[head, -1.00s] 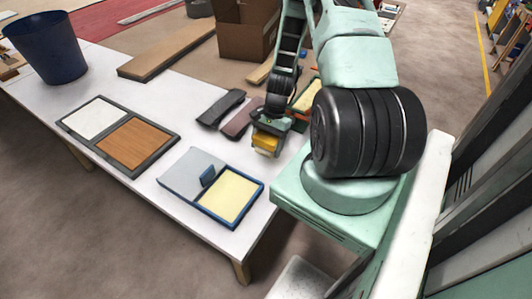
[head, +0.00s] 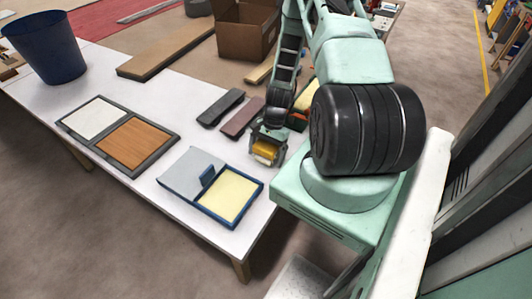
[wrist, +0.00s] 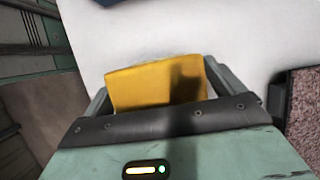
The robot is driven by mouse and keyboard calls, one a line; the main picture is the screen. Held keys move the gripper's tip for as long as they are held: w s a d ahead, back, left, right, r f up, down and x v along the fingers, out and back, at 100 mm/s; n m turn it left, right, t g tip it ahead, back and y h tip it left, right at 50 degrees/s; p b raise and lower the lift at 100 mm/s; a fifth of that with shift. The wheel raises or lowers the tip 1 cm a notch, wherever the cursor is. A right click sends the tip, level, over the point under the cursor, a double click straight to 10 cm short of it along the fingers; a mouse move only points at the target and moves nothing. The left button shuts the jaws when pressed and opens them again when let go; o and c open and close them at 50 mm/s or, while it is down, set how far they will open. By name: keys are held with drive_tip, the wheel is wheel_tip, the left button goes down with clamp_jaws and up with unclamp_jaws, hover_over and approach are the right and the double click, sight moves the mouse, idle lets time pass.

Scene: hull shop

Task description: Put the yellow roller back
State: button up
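My gripper (head: 267,151) is shut on the yellow roller (head: 265,148), near the table's right edge. In the wrist view the roller's yellow block (wrist: 155,85) sits between the two fingers, and a dark shadow falls on its right side. A pale part shows under the yellow in the head view. The roller appears to be above the table; the exact height cannot be told. A blue-rimmed tray (head: 232,221) with a grey half, a small blue upright piece and a pale yellow half lies left of and nearer than my gripper.
A black block (head: 221,107) and a dark red block (head: 242,118) lie behind my gripper. A dark-framed tray (head: 150,160) with white and brown panels, a blue bin (head: 48,50) and a board (head: 160,52) are farther left. A cardboard box (head: 245,30) stands behind.

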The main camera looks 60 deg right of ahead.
drive_tip(key=b+v, duration=0.2)
drive_tip(key=v, duration=1)
drive_tip(key=shift+r, duration=0.25)
drive_tip(key=w+a+r+n+h, duration=0.15)
drive_tip(key=a+r+n, duration=0.25)
drive_tip(key=a, duration=0.4)
drive_tip(key=w+a+r+n+g, duration=0.1)
drive_tip(key=w+a+r+n, duration=0.1)
drive_tip(key=a+r+n, duration=0.45)
drive_tip(key=w+a+r+n+h, duration=0.1)
drive_tip(key=a+r, duration=0.1)
drive_tip(key=a, duration=0.8)
drive_tip(key=s+a+r+n, duration=0.4)
drive_tip(key=s+a+n, duration=0.2)
drive_tip(key=s+a, duration=0.2)
drive_tip(key=s+a+r+n+t+h, duration=0.1)
drive_tip(key=s+a+r+n, duration=0.3)
drive_tip(key=s+a+n, duration=0.3)
drive_tip(key=shift+s+a, duration=0.6)
drive_tip(key=shift+a, duration=0.1)
drive_tip(key=shift+r+n, duration=0.15)
drive_tip(key=shift+n, duration=0.1)
